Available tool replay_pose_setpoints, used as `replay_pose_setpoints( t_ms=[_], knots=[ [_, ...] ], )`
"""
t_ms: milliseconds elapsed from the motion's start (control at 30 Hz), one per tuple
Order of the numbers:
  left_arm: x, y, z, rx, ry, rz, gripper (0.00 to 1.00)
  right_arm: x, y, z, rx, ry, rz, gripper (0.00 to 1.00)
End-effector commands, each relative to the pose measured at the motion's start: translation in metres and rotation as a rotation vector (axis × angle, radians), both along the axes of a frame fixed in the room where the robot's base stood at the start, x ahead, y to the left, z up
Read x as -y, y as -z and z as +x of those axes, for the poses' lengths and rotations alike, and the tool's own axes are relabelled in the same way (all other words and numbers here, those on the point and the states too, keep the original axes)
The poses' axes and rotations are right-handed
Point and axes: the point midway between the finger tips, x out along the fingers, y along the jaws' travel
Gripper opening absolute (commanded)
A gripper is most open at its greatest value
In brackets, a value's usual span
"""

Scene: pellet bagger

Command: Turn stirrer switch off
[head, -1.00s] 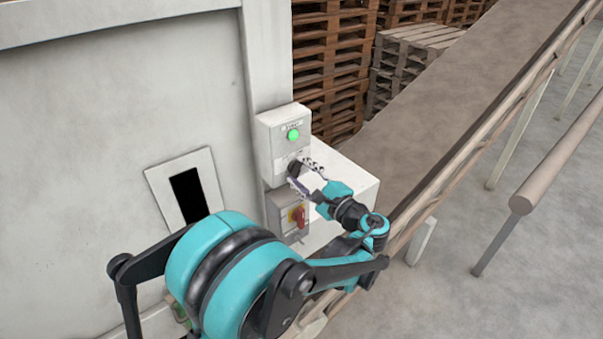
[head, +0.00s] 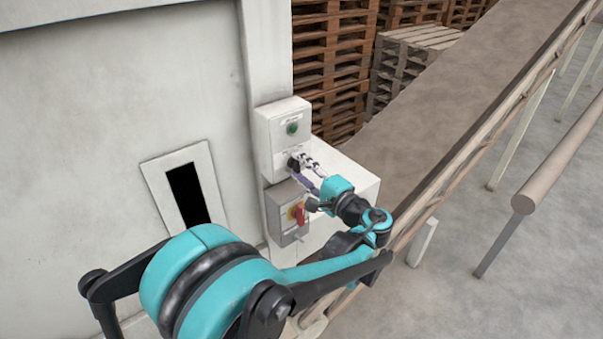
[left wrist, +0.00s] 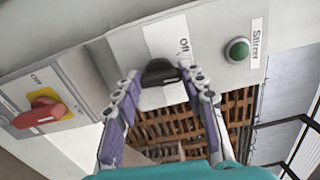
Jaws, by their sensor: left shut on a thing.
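The stirrer switch box (head: 281,128) is a white box on the machine's post. Its black knob (left wrist: 160,72) sits below a label reading "Off" in the left wrist view. The round green lamp (head: 292,129) is dark green; it shows beside the label "Stirrer" in the left wrist view (left wrist: 238,49). My left gripper (head: 298,163) is at the knob, its two fingers on either side of it, shut on the knob. The fingers partly hide the knob in the head view. My right gripper is in neither view.
Just below is a grey box with a red rotary switch (head: 299,214) on yellow, close to my left gripper. A conveyor belt (head: 440,110) with a side rail runs at the right. Stacked pallets (head: 330,60) stand behind. A slotted plate (head: 184,190) is on the machine wall.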

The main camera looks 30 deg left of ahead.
Motion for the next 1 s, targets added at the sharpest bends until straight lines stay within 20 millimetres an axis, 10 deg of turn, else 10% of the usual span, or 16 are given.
replay_pose_setpoints(
  t_ms=[1000],
  knots=[
    [0.0, 0.003, 0.0, 0.564, -0.001, -0.238, 0.12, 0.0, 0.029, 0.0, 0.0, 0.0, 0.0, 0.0]
  ],
)
